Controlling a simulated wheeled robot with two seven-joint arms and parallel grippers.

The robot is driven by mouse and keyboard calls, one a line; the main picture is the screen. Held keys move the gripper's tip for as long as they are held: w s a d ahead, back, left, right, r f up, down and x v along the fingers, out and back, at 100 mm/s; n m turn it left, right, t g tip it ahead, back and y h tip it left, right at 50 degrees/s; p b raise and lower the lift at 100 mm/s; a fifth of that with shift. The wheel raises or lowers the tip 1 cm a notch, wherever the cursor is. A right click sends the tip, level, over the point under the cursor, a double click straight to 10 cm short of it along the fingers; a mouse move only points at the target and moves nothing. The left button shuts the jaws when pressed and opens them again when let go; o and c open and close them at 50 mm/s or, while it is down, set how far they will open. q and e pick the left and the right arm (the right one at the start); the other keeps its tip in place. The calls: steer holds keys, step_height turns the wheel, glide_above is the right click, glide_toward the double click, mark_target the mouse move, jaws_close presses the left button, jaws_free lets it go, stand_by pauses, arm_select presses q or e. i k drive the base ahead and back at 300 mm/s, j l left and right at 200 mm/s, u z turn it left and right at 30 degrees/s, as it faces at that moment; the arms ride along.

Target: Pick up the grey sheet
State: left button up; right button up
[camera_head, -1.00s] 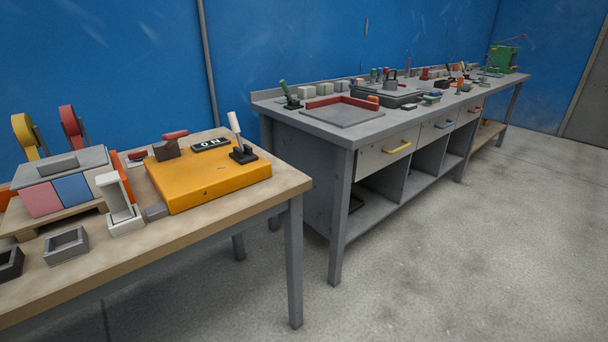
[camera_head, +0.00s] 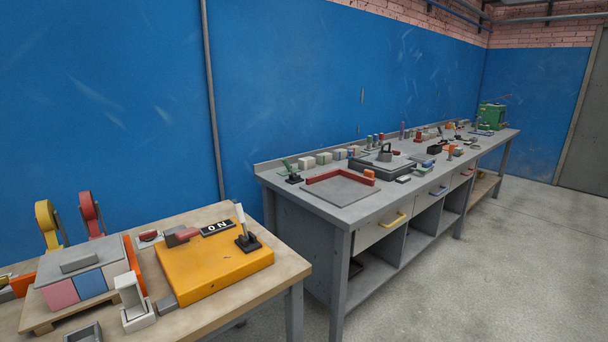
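A flat grey sheet (camera_head: 338,192) lies on the near left end of the long grey workbench (camera_head: 395,205). A red L-shaped edge (camera_head: 340,174) runs along its back and side. I cannot tell if the sheet is loose or fixed. A second flat grey piece (camera_head: 55,263) tops the pink, blue and white blocks on the wooden table at the left. Neither of my grippers is in view.
The wooden table (camera_head: 265,292) holds a yellow box (camera_head: 215,270) with a lever (camera_head: 245,232) and an "ON" plate (camera_head: 217,228). Dark tooling (camera_head: 380,165) and small blocks crowd the bench beyond the sheet. Open concrete floor (camera_head: 500,270) lies in front of the bench.

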mark_target(65, 263)
steer(key=u, duration=1.4)
